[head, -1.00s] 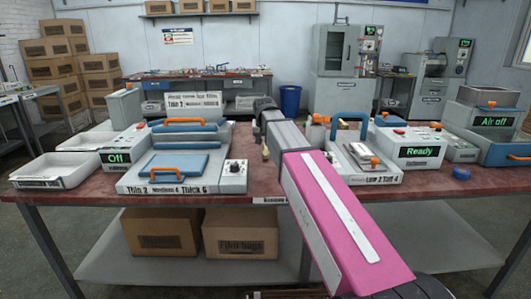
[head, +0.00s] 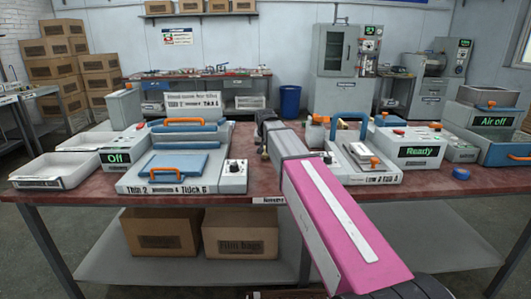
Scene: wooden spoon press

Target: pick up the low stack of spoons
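My pink arm link reaches from the lower right toward the middle of the red-brown bench (head: 100,195). Its grey wrist is over the bench, between the two press machines. My gripper (head: 264,146) is at the far end, small and mostly hidden by my own arm. Its fingers cannot be told as open or shut. I cannot make out a low stack of spoons. A small tan patch shows beside the wrist, too small to identify.
On the left stand a blue-plated press (head: 175,170) with orange handles, a box reading Off (head: 118,157) and white trays (head: 52,170). On the right are another press (head: 362,165), a box reading Ready (head: 415,150) and a blue tray (head: 503,150). Machines flank my wrist closely.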

